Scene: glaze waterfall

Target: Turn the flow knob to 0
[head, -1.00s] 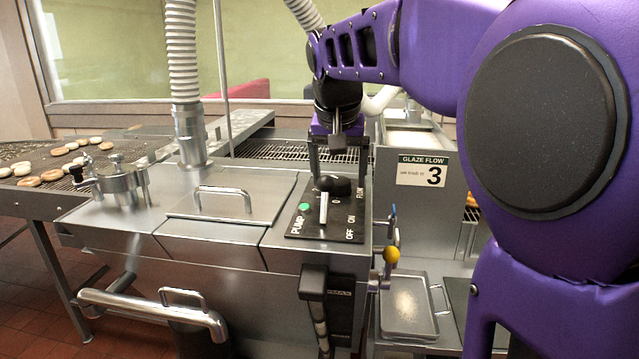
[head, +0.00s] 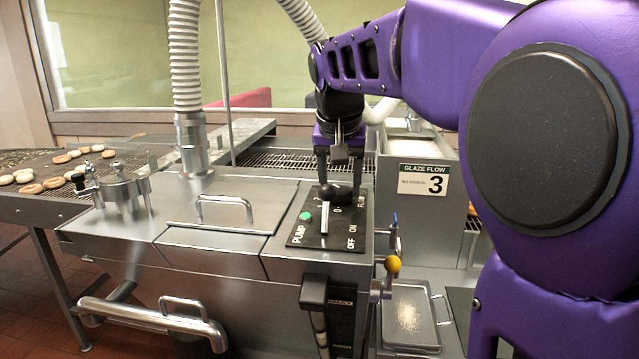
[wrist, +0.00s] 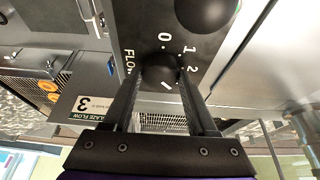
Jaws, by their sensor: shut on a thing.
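The flow knob (wrist: 158,70) is a round black knob on the dark control panel (wrist: 140,14), with a white pointer line. The figures 0, 1 and 2 show beside it in the wrist view. The line points to the lower right there, away from the 0. My gripper (wrist: 161,80) is shut on the knob, one finger on each side. In the head view my gripper (head: 338,182) reaches down to the panel from behind, and the knob (head: 344,193) is partly hidden behind the pump lever's black ball.
The pump lever (head: 324,215) with its black ball stands close in front of the knob, beside a green button (head: 306,216). A sign (head: 423,180) reads "GLAZE FLOW" and 3. A yellow-balled lever (head: 392,264) is at the right. Doughnuts (head: 30,188) lie far left.

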